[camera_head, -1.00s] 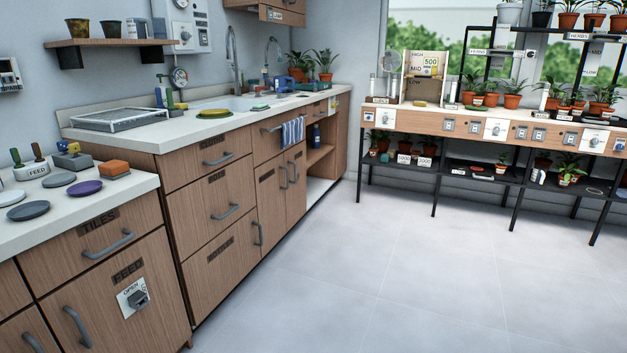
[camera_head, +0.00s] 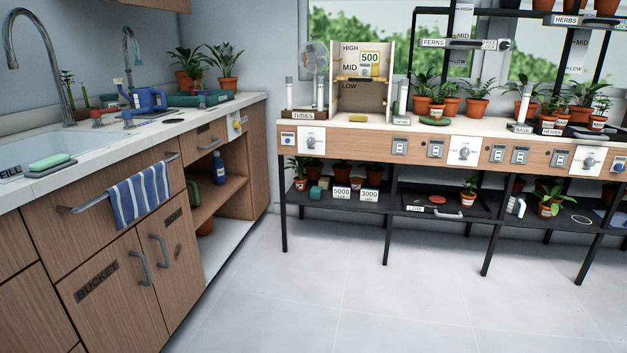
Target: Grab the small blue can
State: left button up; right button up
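A small blue watering can (camera_head: 148,101) stands on the far part of the sink counter (camera_head: 208,114), right of the faucets and in front of potted plants. It looks upright, with its handle on the right side. Small items in front partly overlap its lower left. A blue bottle (camera_head: 219,168) stands on the open shelf under the same counter. Neither of my grippers is in view.
Potted palms (camera_head: 205,66) stand behind the can, beside a teal tray (camera_head: 200,99). A tall faucet (camera_head: 38,60) and sink are left of it. A plant bench (camera_head: 330,145) stands at the back. The grey floor (camera_head: 330,290) ahead is clear.

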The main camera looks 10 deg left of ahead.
aim_at(142, 97)
jog(key=i+u, duration=0.15)
jog(key=i, duration=0.45)
jog(key=i+l+u, duration=0.1)
jog(key=i, duration=0.5)
jog(key=i+l+u, duration=0.15)
jog(key=i, duration=0.4)
